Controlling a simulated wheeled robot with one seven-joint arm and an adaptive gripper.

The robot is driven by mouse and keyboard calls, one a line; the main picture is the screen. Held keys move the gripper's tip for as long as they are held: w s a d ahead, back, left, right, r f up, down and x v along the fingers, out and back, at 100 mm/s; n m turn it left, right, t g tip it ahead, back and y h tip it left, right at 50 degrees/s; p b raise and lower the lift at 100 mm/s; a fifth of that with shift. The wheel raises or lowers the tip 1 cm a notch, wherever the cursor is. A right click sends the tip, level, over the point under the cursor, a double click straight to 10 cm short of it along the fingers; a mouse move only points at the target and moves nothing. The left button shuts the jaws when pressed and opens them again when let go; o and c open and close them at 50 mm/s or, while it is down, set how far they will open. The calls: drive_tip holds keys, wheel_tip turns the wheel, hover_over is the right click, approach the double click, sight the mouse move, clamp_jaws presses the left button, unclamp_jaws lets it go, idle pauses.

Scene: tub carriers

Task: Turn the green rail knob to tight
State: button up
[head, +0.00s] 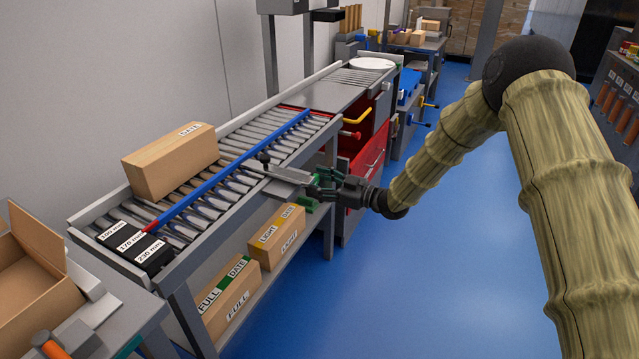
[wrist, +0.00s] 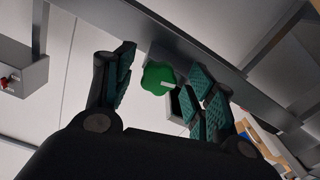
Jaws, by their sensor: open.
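The green rail knob (wrist: 158,78) shows in the wrist view as a lobed green disc with a pale mark on its lower right. It lies in the gap between the fingers of my gripper (wrist: 160,80), which are open; I see no clear contact. In the head view my gripper (head: 318,186) is at the conveyor's near side, by the end of a grey bracket (head: 288,174). The knob cannot be made out for sure there. The blue guide rail (head: 236,166) runs along the rollers. I cannot read any tight marking.
A carton marked DATE (head: 172,162) stands on the rollers behind the rail. Black width labels (head: 134,244) are at the near end. Cartons (head: 278,238) sit on the shelf below. The blue floor (head: 400,285) on the right is clear.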

drive_tip(key=v, duration=1.2)
